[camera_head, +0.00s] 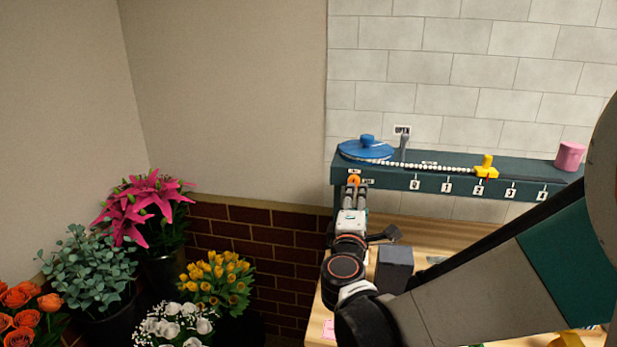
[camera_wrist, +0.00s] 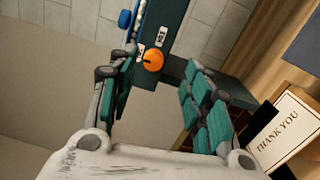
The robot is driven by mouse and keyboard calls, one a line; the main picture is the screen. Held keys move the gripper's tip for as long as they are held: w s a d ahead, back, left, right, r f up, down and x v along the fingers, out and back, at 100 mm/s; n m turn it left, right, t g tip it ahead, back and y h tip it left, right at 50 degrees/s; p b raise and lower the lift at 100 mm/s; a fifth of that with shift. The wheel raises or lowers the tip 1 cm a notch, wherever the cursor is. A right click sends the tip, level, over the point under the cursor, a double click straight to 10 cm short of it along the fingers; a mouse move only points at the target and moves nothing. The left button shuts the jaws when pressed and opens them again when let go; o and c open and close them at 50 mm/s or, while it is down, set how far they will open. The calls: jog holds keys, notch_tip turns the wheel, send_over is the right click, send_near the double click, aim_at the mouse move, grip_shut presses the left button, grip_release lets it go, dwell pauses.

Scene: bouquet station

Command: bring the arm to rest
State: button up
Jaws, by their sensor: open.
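My gripper (camera_head: 354,192) is at the left end of the dark green rail unit in the head view, above the wooden table. In the wrist view my gripper (camera_wrist: 165,105) has its two green-padded fingers wide apart, with nothing between them. An orange knob (camera_wrist: 153,60) on the unit's front shows beyond the fingers. The same orange knob (camera_head: 354,180) shows at the fingertips in the head view; I cannot tell whether they touch it. My arm reaches in from the right.
The green unit (camera_head: 393,180) carries a blue disc (camera_head: 366,150), a yellow slider (camera_head: 486,167) near label 2 and a pink cylinder (camera_head: 570,156). A dark grey box (camera_head: 394,270) stands on the table (camera_head: 440,232). A "THANK YOU" card (camera_wrist: 283,130) is right. Flower buckets stand left.

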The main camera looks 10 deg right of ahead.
jog(key=s+d+f+m+g, duration=0.3)
jog(key=s+d+m+g, duration=0.5)
jog(key=s, duration=0.4)
jog(key=s+a+f+m+g+y, duration=0.1)
jog(key=s+a+f+m+y, duration=0.1)
jog(key=s, duration=0.5)
jog(key=s+a+f+m+g+y, duration=0.1)
jog(key=s+a+f+m+y, duration=0.1)
jog(key=s+a+m+y, duration=0.2)
jog(key=s+a+m, duration=0.1)
jog(key=s, duration=0.2)
jog(key=shift+s+a+f, duration=0.3)
jog(key=shift+s+f, duration=0.05)
